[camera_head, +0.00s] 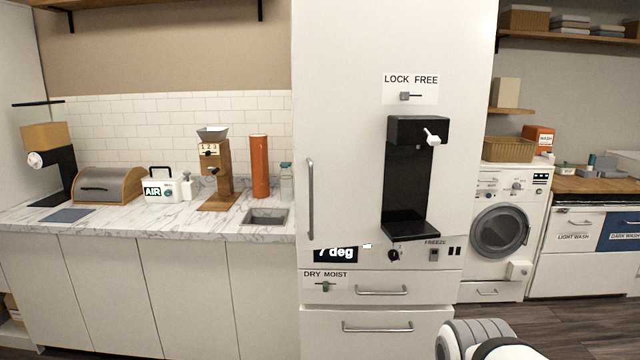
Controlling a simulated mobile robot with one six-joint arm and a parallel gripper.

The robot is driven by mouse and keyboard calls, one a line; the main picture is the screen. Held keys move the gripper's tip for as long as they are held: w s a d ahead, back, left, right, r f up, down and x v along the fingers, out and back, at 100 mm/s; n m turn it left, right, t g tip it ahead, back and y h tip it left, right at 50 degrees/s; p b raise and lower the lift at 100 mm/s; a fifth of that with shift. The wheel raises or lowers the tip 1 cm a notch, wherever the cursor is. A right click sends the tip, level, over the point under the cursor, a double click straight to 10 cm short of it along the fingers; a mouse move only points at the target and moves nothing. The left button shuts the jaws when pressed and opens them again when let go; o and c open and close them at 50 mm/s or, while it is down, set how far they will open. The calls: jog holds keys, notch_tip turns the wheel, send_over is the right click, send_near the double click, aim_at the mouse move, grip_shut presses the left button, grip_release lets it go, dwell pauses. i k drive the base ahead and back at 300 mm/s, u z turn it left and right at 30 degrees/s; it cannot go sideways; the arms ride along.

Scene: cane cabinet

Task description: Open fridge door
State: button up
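The fridge door (345,120) is the tall white upper panel in the middle of the camera_head view, and it looks closed. Its vertical metal handle (311,199) is near the left edge of the door. A black dispenser (408,180) with a white lever is set on the right half, below a "LOCK FREE" label (411,88) with a small slider. A "7 deg" display and a dark knob sit under the door. Part of my arm shows at the bottom right, apart from the fridge. My gripper's fingers are not in view.
Two drawers with horizontal handles (381,291) are below the door. A marble counter (150,225) with a grinder, orange cylinder (260,166) and bread box adjoins the left side. A washing machine (501,232) stands to the right. Dark floor (580,325) is clear at lower right.

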aim_at(366, 171)
jog(key=i, duration=1.05)
jog(key=u, duration=0.05)
